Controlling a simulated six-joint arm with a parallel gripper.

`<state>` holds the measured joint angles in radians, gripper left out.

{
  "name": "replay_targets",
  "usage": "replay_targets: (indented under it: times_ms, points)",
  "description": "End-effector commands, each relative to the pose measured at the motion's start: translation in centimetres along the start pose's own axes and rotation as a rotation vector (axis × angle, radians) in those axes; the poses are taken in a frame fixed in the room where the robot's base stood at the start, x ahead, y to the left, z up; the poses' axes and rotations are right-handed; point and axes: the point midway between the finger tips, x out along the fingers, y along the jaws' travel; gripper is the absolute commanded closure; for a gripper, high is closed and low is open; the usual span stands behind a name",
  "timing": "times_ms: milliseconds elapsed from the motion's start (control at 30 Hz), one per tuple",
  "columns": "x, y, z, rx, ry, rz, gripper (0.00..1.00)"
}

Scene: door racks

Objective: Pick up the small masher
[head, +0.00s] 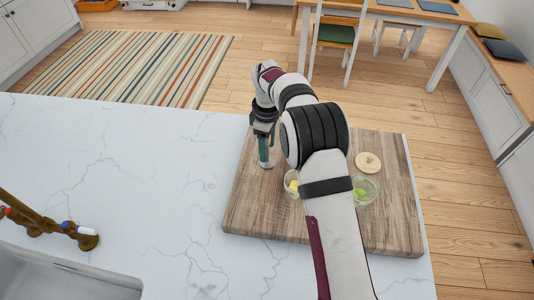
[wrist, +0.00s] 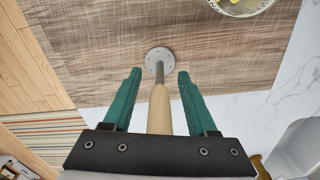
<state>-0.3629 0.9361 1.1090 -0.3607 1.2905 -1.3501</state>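The small masher has a pale wooden handle (wrist: 159,112), a metal shaft and a round, holed metal plate (wrist: 158,58). It stands upright with its plate down at the wooden board; I cannot tell if the plate touches the board. In the head view the masher's plate (head: 267,164) shows below my gripper (head: 264,143). In the wrist view my gripper (wrist: 158,78) is open, with one green finger on each side of the handle. A visible gap lies between the handle and each finger. The handle's top is hidden behind the gripper's dark base.
The wooden board (head: 258,215) lies on the white marble counter (head: 120,170). A glass bowl with yellow pieces (head: 292,184), a bowl with green pieces (head: 362,191) and a pale round item (head: 368,162) are on the board. A brass tap (head: 50,222) stands at left.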

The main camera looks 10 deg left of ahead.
Motion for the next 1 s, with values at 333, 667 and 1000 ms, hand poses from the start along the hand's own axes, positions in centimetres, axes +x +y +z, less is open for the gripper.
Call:
replay_targets:
  times_ms: [333, 667, 1000]
  points:
    - [-0.06, 0.01, 0.0, 0.0, 0.0, 0.0, 1.0]
    - [-0.08, 0.01, 0.0, 0.0, 0.0, 0.0, 1.0]
    - [-0.08, 0.01, 0.0, 0.0, 0.0, 0.0, 1.0]
